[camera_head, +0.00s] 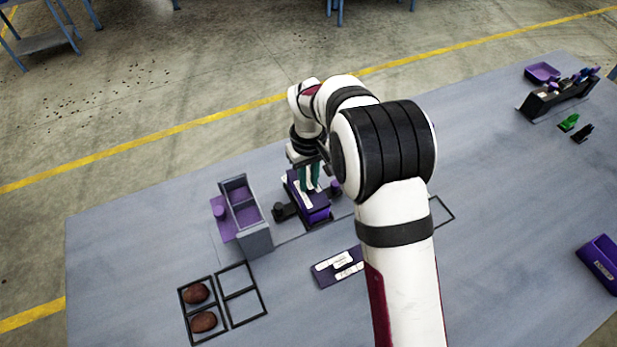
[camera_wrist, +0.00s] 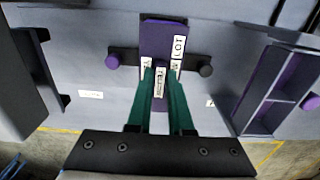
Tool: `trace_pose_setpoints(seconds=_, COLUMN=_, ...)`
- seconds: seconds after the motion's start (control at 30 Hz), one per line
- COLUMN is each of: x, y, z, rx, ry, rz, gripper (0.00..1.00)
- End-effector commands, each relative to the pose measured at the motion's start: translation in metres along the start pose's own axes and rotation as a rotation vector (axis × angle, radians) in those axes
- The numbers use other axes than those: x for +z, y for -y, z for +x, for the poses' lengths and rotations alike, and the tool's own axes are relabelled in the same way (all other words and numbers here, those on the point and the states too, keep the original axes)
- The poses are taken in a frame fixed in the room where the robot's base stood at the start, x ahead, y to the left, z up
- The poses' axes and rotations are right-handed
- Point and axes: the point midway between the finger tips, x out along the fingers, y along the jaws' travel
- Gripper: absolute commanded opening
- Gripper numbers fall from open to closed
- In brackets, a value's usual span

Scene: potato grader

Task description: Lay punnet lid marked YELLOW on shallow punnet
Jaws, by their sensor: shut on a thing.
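My gripper (camera_head: 310,184) has its green fingers shut on the raised grip of a purple lid with white labels (camera_head: 294,187). The wrist view shows the lid (camera_wrist: 162,32) below the fingertips (camera_wrist: 160,72), with a "LOT" label and a small label between the fingers whose word I cannot read surely. The purple shallow punnet (camera_head: 318,214) is directly under the lid, between two dark round-knobbed holders. The lid looks on or very close above the punnet; I cannot tell whether it is fully seated. The fingers and arm hide part of both.
A purple two-compartment box (camera_head: 255,238) stands left of the punnet. Another purple labelled piece (camera_head: 325,279) lies in front. A purple bin (camera_head: 601,263) and a dark rack (camera_head: 545,103) are at right.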

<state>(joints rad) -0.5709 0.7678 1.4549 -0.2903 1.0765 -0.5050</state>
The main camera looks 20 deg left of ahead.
Motion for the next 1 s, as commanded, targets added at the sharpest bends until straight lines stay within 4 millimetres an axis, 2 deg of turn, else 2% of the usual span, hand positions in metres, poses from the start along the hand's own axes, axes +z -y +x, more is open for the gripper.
trace_pose_setpoints(seconds=0.73, x=0.0000, y=0.0000, z=0.0064, rx=0.000, ry=0.000, rz=0.000, gripper=0.00)
trace_pose_setpoints(seconds=0.77, x=0.0000, y=0.0000, z=0.0064, rx=0.000, ry=0.000, rz=0.000, gripper=0.24)
trace_pose_setpoints(seconds=0.8, x=0.0000, y=0.0000, z=0.0063, rx=0.000, ry=0.000, rz=0.000, gripper=0.31)
trace_pose_setpoints(seconds=0.93, x=0.0000, y=0.0000, z=0.0063, rx=0.000, ry=0.000, rz=0.000, gripper=0.54)
trace_pose_setpoints(seconds=1.0, x=0.0000, y=0.0000, z=0.0062, rx=0.000, ry=0.000, rz=0.000, gripper=0.54)
